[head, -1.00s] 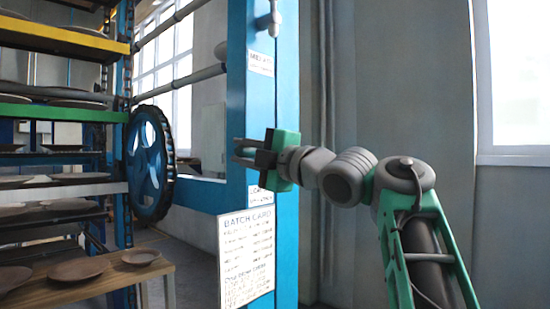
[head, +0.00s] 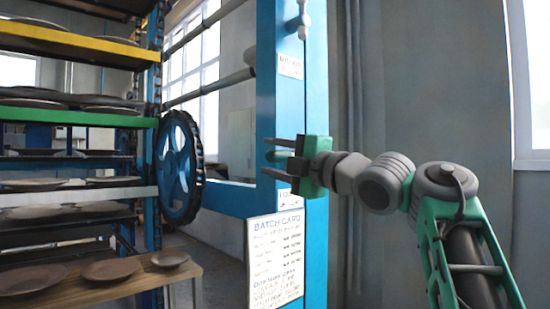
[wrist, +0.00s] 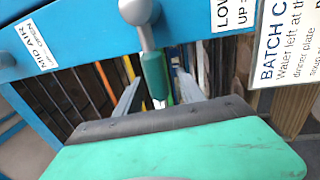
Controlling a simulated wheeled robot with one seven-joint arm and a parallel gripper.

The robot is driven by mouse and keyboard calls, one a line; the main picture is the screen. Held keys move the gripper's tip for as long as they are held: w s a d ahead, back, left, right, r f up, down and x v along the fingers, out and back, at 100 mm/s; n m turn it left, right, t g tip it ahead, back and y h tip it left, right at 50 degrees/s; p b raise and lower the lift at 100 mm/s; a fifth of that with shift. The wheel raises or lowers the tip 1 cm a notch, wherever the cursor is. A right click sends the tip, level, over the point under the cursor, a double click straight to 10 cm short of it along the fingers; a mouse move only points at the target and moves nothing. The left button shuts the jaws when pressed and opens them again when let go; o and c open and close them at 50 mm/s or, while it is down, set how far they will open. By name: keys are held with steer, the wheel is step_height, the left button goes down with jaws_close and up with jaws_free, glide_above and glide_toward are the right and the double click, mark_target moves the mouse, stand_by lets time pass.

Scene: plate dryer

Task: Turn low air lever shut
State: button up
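The low air lever shows in the wrist view as a grey round hub and arm with a dark green handle (wrist: 154,72). Beside it is a white label reading "LOW… UP =" (wrist: 232,14). My gripper (head: 278,149) is open at the blue post, just above the low air label (head: 289,198). In the wrist view its two grey fingers (wrist: 160,92) stand apart, with the handle between them. I cannot tell whether a finger touches it. In the head view the lever is hidden or too small to make out.
A blue post (head: 265,100) carries the mid air label (head: 290,66), a lever (head: 303,20) above it and a batch card (head: 275,262). A blue handwheel (head: 180,168) and shelves of plates (head: 80,118) stand to the left. The grey wall lies right.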

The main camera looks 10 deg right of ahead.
steer(key=v, duration=0.7)
steer(key=shift+s+d, duration=0.2)
steer(key=shift+s, duration=0.15)
